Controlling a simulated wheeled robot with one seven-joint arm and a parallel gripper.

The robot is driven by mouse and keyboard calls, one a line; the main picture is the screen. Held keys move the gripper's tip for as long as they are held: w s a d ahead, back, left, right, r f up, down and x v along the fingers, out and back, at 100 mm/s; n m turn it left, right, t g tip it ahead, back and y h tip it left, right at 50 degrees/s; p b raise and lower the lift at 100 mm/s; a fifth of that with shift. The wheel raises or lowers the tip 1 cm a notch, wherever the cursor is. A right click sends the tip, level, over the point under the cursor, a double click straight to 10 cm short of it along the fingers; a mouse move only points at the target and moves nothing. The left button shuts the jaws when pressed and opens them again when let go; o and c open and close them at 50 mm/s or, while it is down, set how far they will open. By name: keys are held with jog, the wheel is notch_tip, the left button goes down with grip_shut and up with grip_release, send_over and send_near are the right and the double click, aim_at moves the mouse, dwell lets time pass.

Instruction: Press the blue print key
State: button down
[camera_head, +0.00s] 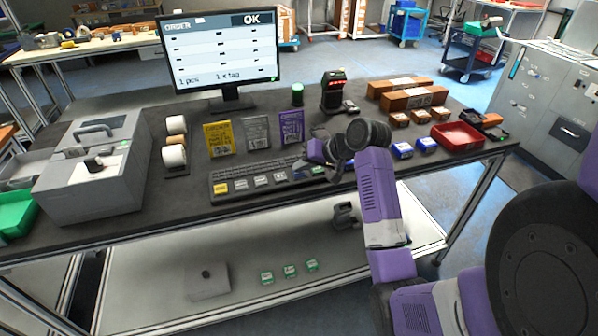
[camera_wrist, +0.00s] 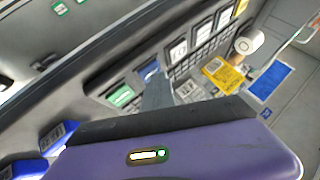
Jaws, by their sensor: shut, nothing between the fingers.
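The keyboard (camera_head: 250,187) lies on the dark bench, with a row of large coloured keys along its front. The blue key (camera_wrist: 149,70) sits between the green key (camera_wrist: 121,96) and a white key (camera_wrist: 178,50) in the wrist view. My gripper (camera_wrist: 154,82) is shut and empty, its grey fingers pointing down at the blue key and covering part of it. I cannot tell whether the tips touch the key. In the head view my gripper (camera_head: 302,167) is over the keyboard's right end, and the blue key is mostly hidden there.
The monitor (camera_head: 221,50) reads ORDER, OK, "1 pcs" and "1 x tag". Yellow, grey and purple packets stand behind the keyboard. A scanner (camera_head: 333,92) stands farther back. Blue boxes (camera_head: 402,150) and a red tray (camera_head: 457,136) lie to the right.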

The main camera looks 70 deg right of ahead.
aim_at(302, 174)
jog(key=shift+r+p, duration=0.7)
notch_tip(302, 174, up, 5)
jog(key=p, duration=0.5)
jog(key=shift+r, duration=0.1)
dwell(0.7)
